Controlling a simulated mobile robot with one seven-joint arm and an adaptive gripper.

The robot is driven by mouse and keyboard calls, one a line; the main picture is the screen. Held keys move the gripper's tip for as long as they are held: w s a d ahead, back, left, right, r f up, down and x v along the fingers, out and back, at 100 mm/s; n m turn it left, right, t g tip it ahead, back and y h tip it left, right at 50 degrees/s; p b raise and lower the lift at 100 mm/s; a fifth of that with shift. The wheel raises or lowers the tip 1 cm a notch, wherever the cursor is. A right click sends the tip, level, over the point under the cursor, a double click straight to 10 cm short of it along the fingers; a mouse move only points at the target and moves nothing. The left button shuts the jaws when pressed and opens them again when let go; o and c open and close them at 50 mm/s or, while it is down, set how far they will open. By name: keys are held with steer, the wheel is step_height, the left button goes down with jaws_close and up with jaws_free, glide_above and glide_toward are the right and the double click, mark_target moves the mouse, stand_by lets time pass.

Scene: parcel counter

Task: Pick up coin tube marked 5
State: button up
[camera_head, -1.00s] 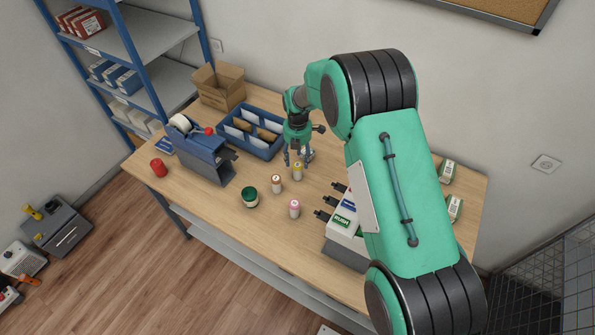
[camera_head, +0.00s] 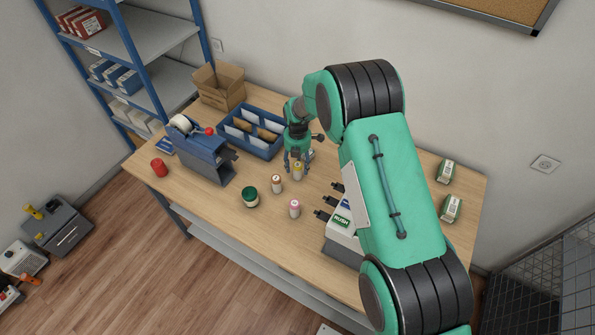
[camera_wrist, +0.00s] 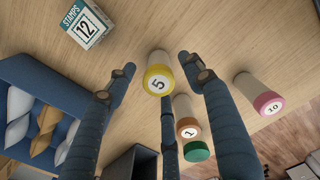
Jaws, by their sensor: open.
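The coin tube marked 5 (camera_wrist: 159,75), with a yellow cap and pale body, stands on the counter; it also shows in the head view (camera_head: 298,171). My gripper (camera_head: 297,166) is right over it, pointing down. In the wrist view my open gripper (camera_wrist: 160,78) has its fingers spread around the tube, with visible gaps at either side. A brown-capped tube marked 1 (camera_wrist: 187,124) and a pink-capped tube marked 10 (camera_wrist: 262,98) stand close by. They also show in the head view, the tube marked 1 (camera_head: 277,184) left of the pink one (camera_head: 294,209).
A blue tray of envelopes (camera_head: 268,154) lies behind left, near a tape dispenser (camera_head: 205,155). The counter's front middle is clear.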

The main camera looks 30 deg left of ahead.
steer(key=shift+w+f, duration=0.1)
steer(key=shift+f, duration=1.65)
jaws_close()
steer(key=shift+a+r, duration=0.1)
steer(key=shift+r, duration=0.05)
steer(key=shift+r+b, duration=0.4)
steer(key=shift+r, duration=4.5)
